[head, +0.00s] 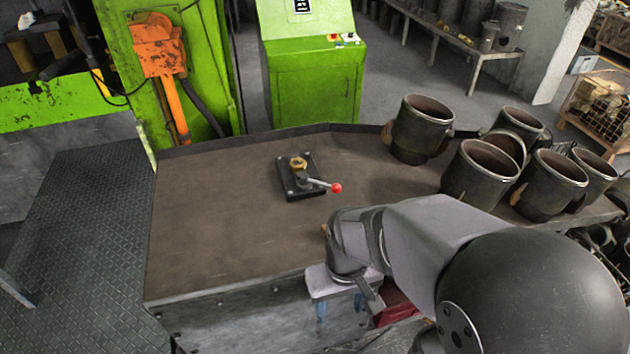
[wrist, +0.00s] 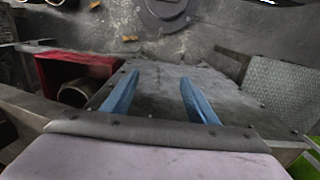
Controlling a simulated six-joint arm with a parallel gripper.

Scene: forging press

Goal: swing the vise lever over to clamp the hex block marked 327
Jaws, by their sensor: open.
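A small dark vise plate (head: 287,190) lies on the brown worktable. A brass hex block (head: 298,163) sits on its far part; no number on it is legible at this size. The vise lever (head: 318,183) reaches right from the plate and ends in a red ball knob (head: 336,188) beyond the plate's right edge. My gripper (head: 340,306) is at the table's front edge, nearer the camera than the vise and well apart from it. Its two blue fingers stand apart with nothing between them in the wrist view (wrist: 158,98). The vise does not show in the wrist view.
Several dark metal cylinders (head: 423,128) stand at the table's right side. The worktable (head: 215,220) is bare left of the vise and in front of it. A green cabinet (head: 315,85) stands behind. A red box (wrist: 72,72) shows at left in the wrist view.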

